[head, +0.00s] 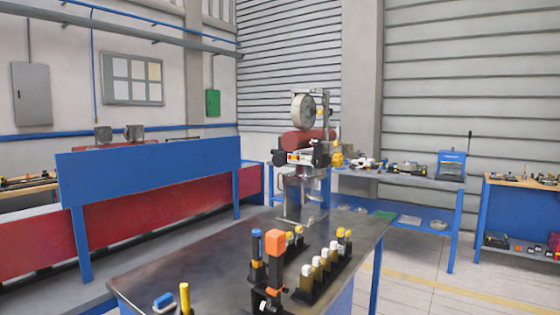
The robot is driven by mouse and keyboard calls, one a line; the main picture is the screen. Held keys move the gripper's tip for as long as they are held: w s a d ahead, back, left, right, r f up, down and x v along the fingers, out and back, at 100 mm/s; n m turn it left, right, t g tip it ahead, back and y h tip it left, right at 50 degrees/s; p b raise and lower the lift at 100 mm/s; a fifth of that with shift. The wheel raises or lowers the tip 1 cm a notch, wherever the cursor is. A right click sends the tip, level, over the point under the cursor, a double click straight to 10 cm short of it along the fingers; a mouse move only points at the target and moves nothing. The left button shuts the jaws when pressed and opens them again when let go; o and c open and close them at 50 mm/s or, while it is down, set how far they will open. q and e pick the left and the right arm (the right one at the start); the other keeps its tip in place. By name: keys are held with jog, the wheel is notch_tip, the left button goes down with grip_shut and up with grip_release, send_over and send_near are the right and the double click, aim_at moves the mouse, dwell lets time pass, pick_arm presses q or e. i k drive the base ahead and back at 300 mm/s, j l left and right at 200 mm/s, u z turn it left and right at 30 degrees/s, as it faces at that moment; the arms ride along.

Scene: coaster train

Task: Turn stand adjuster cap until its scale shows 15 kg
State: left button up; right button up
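A test stand (304,190) with a grey base stands at the far end of the dark metal table (205,250). It carries a round grey wheel or dial (303,110) at the top and a red cylinder (298,142) below it. A yellow knob-like part (338,159) shows on its right side, and a black part on its left. I cannot tell which part is the adjuster cap, and no scale can be read from here. Neither of my grippers is in view.
Near the table's front are an orange-topped black tool (275,244), a blue-topped tool (257,243), a rack with several white-topped pieces (321,270) and a yellow rod (185,297). The table's left part is mostly clear. A blue barrier (150,178) stands left; a blue bench (415,181) stands behind.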

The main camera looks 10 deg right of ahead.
aim_at(337, 160)
jog(key=l+u, duration=0.1)
jog(key=u, duration=0.35)
jog(key=i+l+u, duration=0.1)
jog(key=u, duration=0.35)
jog(key=l+u, duration=0.15)
jog(key=u, duration=0.3)
jog(key=l, duration=4.35)
